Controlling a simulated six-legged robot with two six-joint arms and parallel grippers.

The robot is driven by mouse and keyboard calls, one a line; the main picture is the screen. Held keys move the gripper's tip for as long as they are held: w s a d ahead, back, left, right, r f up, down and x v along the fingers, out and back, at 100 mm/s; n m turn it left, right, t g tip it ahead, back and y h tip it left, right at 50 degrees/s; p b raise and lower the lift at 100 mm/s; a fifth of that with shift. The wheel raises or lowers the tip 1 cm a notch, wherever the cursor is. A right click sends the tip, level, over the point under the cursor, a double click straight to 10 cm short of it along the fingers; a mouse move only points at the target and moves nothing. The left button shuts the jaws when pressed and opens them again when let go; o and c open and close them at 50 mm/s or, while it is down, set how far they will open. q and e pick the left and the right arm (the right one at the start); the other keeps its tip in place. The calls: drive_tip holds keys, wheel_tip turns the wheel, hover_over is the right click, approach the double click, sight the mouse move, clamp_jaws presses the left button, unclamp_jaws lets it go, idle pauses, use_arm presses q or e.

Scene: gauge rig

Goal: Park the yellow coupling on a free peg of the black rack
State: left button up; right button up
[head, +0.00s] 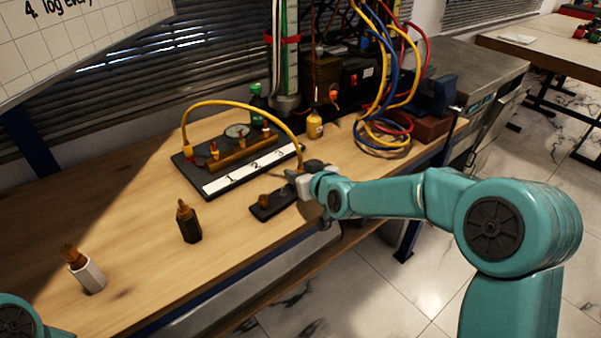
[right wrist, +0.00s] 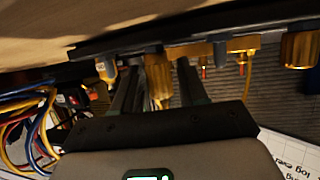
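The yellow hose (head: 240,104) arches from the left end of the gauge board to my right gripper (head: 296,176). The black rack (head: 262,212) lies at the bench's front edge, with a brownish peg showing on its left part. My right gripper is over the rack's right end and hides it. In the right wrist view a brass-yellow piece (right wrist: 159,88), apparently the yellow coupling, is between the fingers of this gripper (right wrist: 160,72). Narrow gaps show beside it. It appears to be at the rack; its seating is unclear. My left gripper is out of view.
The gauge board (head: 232,178) with its brass manifold stands behind the rack. A black fitting (head: 190,228) and a white fitting (head: 90,276) stand on the left of the bench. A yellow bottle (head: 314,126) and coiled hoses (head: 385,138) are behind right. The front-left bench is mostly clear.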

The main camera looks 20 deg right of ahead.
drive_tip(key=o, duration=0.5)
drive_tip(key=shift+o, duration=0.2)
drive_tip(key=v, duration=1.6)
drive_tip(key=shift+s+r, duration=0.1)
drive_tip(key=shift+s, duration=0.05)
